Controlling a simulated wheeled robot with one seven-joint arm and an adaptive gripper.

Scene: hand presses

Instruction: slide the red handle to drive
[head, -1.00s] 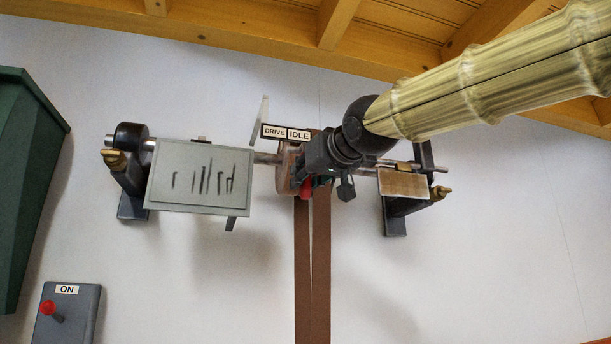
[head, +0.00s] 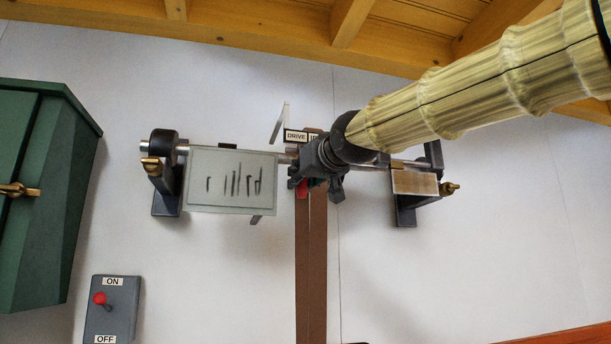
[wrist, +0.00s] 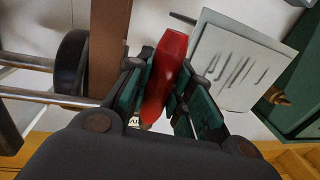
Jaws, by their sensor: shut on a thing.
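The red handle (wrist: 165,75) stands between the green-padded fingers of my gripper (wrist: 163,92) in the wrist view, and the fingers are shut on it. In the head view only a small red part of the handle (head: 302,189) shows beside my gripper (head: 318,178), left of the dark fingers. The DRIVE label (head: 297,135) is just up and left of my gripper. The IDLE label (head: 314,136) is mostly hidden behind my gripper. The brown belt (head: 311,265) hangs down below the handle from the metal shaft (head: 285,158).
A grey plate with dark marks (head: 232,180) is close on the left. A dark bracket (head: 166,170) and another bracket (head: 404,205) hold the shaft. A green cabinet (head: 45,200) and an ON/OFF switch box (head: 113,308) are at the left. Wooden beams run overhead.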

